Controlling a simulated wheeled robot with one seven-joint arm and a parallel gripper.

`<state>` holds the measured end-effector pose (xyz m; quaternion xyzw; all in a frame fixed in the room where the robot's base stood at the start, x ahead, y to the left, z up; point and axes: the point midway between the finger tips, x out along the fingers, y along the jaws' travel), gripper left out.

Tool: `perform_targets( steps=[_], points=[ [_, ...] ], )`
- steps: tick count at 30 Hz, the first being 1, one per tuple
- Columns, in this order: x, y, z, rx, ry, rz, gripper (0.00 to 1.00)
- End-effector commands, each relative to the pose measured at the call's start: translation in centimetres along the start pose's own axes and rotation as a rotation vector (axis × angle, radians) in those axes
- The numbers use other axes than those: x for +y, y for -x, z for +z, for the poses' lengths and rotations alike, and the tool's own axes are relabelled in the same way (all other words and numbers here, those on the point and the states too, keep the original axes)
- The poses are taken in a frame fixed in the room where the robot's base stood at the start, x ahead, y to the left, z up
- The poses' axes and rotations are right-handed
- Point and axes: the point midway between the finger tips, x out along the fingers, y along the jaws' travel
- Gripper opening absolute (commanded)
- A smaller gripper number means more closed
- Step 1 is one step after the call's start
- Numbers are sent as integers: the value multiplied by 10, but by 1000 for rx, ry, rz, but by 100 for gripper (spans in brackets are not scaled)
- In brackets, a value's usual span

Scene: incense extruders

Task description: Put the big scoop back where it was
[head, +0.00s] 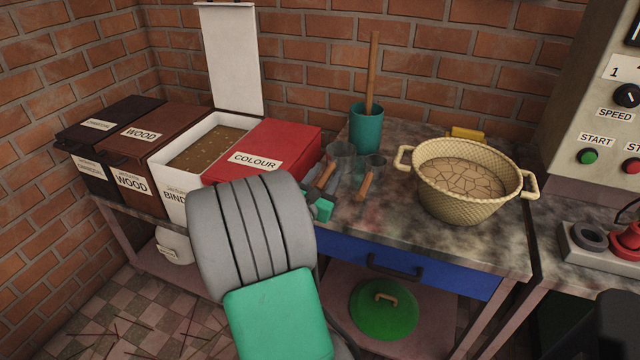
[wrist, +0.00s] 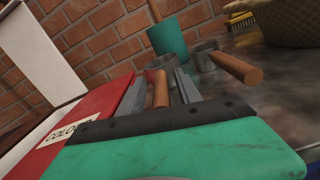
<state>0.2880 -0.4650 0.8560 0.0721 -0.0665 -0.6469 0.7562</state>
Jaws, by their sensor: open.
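The big scoop (head: 340,156) has a grey metal cup and a wooden handle (head: 325,176). It rests on the stone-topped table (head: 440,242) beside the red COLOUR box. In the wrist view its handle (wrist: 161,88) lies between the fingers of my gripper (wrist: 160,92), which is open with space beside the handle. In the head view my arm covers part of the gripper (head: 322,196). A smaller scoop (head: 376,162) with a wooden handle lies just right of the big one; its handle (wrist: 238,68) shows in the wrist view.
The BINDER box (head: 175,190) stands open with brown powder inside. A teal pot (head: 366,130) with a wooden rod stands behind the scoops. A basket (head: 460,200) stands right. The table front is clear.

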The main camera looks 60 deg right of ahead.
Motion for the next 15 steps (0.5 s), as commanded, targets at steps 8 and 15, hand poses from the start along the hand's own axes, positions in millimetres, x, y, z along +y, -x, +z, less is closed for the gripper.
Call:
perform_targets(
  steps=[8, 15],
  points=[
    [3, 63, -1, 3, 3, 11, 41],
    [2, 109, -2, 2, 1, 6, 41]
  ],
)
